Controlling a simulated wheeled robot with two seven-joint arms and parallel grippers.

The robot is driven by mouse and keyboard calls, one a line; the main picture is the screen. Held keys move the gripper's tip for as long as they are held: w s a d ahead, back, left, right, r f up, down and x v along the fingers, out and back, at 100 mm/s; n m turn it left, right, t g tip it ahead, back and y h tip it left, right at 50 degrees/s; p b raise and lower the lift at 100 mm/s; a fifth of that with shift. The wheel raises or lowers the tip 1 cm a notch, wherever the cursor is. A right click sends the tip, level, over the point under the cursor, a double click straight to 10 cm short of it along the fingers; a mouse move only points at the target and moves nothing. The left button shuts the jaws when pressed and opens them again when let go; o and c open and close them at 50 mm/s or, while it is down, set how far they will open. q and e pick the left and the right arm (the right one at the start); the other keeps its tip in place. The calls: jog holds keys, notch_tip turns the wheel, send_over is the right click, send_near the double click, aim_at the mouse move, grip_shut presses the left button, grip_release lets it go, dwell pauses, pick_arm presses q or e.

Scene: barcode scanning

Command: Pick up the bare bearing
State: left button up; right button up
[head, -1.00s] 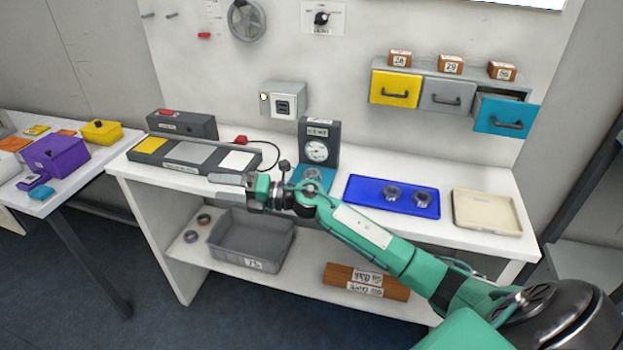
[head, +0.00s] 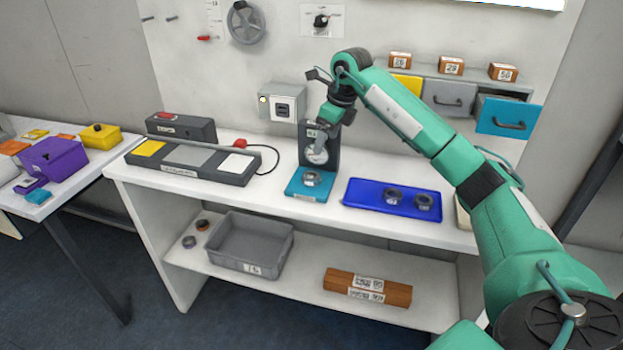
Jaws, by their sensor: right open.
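A metal bearing (head: 311,179) lies on the teal base of the dial gauge stand (head: 333,136). Two more grey bearings (head: 393,195) and (head: 424,201) lie on the blue tray (head: 362,206). Two small rings (head: 203,224) and (head: 189,242) lie on the lower shelf. I cannot tell by look which one is called bare. My left gripper is not in view.
A grey bin (head: 247,262) and brown labelled blocks (head: 367,286) sit on the lower shelf. A long scale-like unit (head: 192,162) with yellow, grey and white pads lies at left. The open teal drawer (head: 508,115) juts out behind my right arm.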

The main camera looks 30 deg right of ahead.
send_over(312, 176)
jog(key=s+d, duration=0.1)
jog(key=s, duration=0.1)
jog(key=f, duration=0.6)
jog(key=shift+w+d+f+p, duration=0.1)
jog(key=shift+d+f+p, duration=0.1)
jog(key=shift+f+p, duration=0.2)
jog(key=shift+p+x, duration=0.3)
jog(key=shift+x, duration=0.5)
jog(key=p+x, duration=0.1)
jog(key=x, duration=0.2)
jog(key=shift+w+a+f, duration=0.2)
jog(key=shift+f, duration=0.2)
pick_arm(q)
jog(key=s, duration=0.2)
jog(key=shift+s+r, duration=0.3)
pick_arm(e)
jog(key=c, duration=1.1)
